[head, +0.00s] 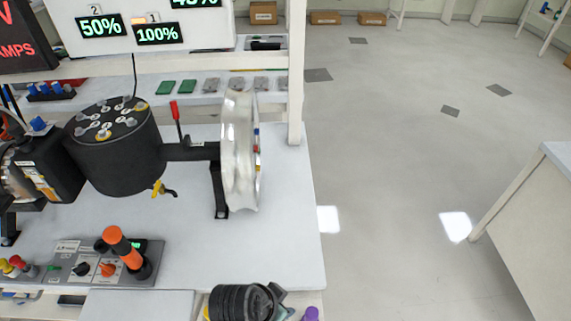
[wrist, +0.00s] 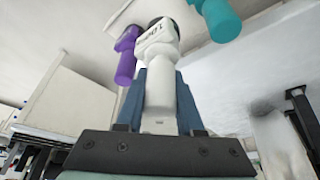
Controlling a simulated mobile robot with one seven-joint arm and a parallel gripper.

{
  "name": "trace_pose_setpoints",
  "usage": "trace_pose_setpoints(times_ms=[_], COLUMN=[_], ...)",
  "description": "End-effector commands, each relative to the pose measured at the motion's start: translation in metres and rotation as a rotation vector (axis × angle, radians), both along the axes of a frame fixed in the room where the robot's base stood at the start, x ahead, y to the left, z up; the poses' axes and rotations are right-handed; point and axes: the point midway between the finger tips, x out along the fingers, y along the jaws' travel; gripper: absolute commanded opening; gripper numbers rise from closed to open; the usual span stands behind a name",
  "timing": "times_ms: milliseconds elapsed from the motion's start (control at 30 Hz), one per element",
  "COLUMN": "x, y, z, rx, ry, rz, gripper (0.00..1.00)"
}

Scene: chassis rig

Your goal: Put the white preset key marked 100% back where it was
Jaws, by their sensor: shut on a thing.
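The white preset key (wrist: 156,72) is between the two blue-grey fingers of my gripper (wrist: 160,95) in the wrist view. Dark lettering shows on its head, but it is too slanted to read surely. Its far end is close to a dark round spot on a pale surface; I cannot tell whether it is seated there. A purple key (wrist: 127,55) is just left of it and a teal key (wrist: 218,18) is to its right. In the head view my black wrist is at the bottom edge, beside the purple key (head: 311,314); the white key is hidden there.
The bench (head: 285,240) carries a black drum (head: 115,150), a metal wheel (head: 240,150) and a control box (head: 90,268) with an orange-topped lever (head: 122,246). A display board (head: 200,30) stands behind. Open floor lies to the right.

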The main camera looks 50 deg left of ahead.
Motion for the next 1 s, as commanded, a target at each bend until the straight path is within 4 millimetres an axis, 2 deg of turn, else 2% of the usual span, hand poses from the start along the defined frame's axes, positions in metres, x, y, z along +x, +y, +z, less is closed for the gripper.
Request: trace_pose_setpoints(times_ms=[100, 267, 500, 900, 933, 1000], x=[0.0, 0.001, 0.0, 0.001, 0.001, 0.001], y=[-0.001, 0.0, 0.0, 0.0, -0.001, -0.001], z=[-0.021, -0.035, -0.066, -0.071, -0.071, -0.07], rx=[-0.002, 0.001, 0.001, 0.002, 0.001, 0.001], ry=[0.001, -0.001, -0.001, -0.002, -0.001, -0.001], rz=[0.001, 0.0, 0.001, 0.0, 0.0, 0.0], gripper=[0.0, 0.0, 0.0, 0.0, 0.4, 0.52])
